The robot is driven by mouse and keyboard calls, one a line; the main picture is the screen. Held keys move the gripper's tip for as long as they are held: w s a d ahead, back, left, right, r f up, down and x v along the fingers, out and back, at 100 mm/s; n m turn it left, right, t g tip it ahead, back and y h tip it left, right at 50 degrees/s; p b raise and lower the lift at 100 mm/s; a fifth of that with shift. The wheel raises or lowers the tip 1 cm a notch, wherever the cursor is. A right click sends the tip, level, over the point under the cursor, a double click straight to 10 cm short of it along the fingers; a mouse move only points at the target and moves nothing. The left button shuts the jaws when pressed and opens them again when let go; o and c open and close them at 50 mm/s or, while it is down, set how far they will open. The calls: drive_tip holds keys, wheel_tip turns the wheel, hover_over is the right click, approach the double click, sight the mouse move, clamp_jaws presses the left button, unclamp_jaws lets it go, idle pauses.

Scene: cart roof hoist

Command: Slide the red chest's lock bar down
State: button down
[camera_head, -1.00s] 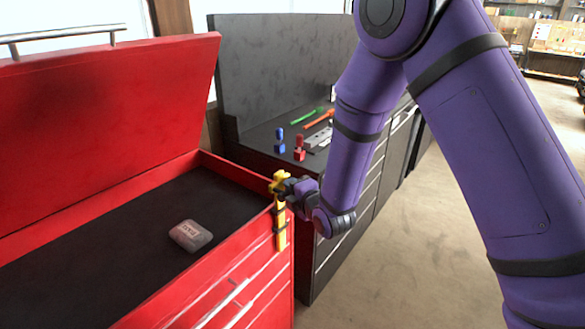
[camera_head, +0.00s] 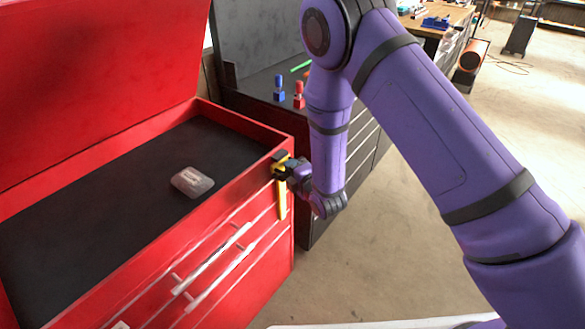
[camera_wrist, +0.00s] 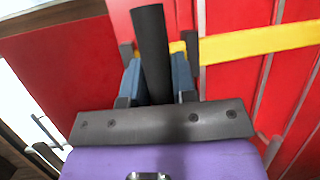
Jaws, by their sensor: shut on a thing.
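The red chest (camera_head: 262,131) stands at the left with its lid up. Its yellow lock bar (camera_head: 282,202) hangs upright on the front face near the right corner, its top about level with the rim, by a dark bracket (camera_head: 280,157). My gripper (camera_head: 287,170) is shut on the bar's upper part. In the wrist view, the yellow bar (camera_wrist: 262,43) runs off to the right, and a dark rod (camera_wrist: 153,50) stands between the blue fingers of my gripper (camera_wrist: 158,75). The exact contact is partly hidden by the fingers.
A small clear case (camera_head: 192,182) lies on the chest's dark top. Drawer handles (camera_head: 212,262) stick out from its front. A dark cabinet (camera_head: 255,92) with blue and red items stands close behind. Open floor (camera_head: 390,250) lies to the right.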

drive_tip(key=shift+s+f, duration=0.15)
drive_tip(key=shift+f, duration=0.15)
drive_tip(key=c, duration=1)
unclamp_jaws()
drive_tip(key=shift+f, duration=0.1)
drive_tip(key=shift+o, duration=0.3)
drive_tip(key=v, duration=1)
drive_tip(key=shift+s+d+r, duration=0.2)
drive_tip(key=shift+r, duration=0.05)
